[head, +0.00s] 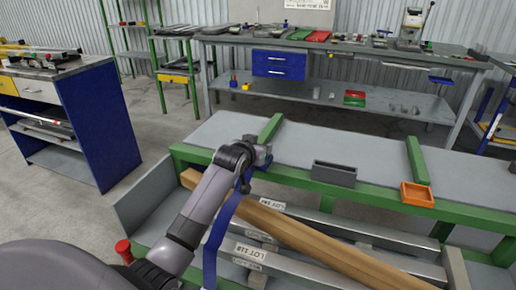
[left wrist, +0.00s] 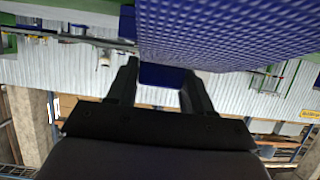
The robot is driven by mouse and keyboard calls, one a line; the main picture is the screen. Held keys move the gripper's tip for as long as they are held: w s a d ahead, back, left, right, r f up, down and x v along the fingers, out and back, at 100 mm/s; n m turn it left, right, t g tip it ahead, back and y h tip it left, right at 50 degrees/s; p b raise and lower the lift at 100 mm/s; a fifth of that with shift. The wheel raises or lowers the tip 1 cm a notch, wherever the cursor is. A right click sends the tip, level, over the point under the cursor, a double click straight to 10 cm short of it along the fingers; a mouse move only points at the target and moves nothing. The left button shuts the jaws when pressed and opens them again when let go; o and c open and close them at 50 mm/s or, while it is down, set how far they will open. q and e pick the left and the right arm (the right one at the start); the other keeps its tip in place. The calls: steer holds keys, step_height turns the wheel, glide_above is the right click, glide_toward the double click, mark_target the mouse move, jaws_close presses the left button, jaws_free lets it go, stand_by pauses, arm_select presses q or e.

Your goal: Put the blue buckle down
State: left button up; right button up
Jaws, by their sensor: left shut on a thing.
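My left gripper (head: 262,156) is over the front part of the grey runout table (head: 330,147), near its left end. It is shut on the blue buckle, mostly hidden in the head view. In the left wrist view the blue buckle (left wrist: 162,76) shows as a plain blue block between the fingers of my left gripper (left wrist: 160,88). A blue woven strap (left wrist: 225,30) fills the upper part of that view. In the head view the blue strap (head: 219,232) hangs from the gripper down across the bars. My right gripper is not in view.
A dark grey bin (head: 333,174) and an orange bin (head: 417,194) sit at the table's front edge. A wooden beam (head: 300,238) and grey metal bars (head: 290,265) lie in front. The tabletop between the uprights is clear.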

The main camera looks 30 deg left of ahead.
arm_select(q)
steer(key=shift+f, duration=0.15)
steer(key=o, duration=1.1)
steer(key=shift+o, duration=0.2)
steer(key=shift+s+d+r, duration=0.1)
steer(key=shift+s+r, duration=0.3)
steer(key=p+v, duration=0.1)
steer(key=v, duration=1)
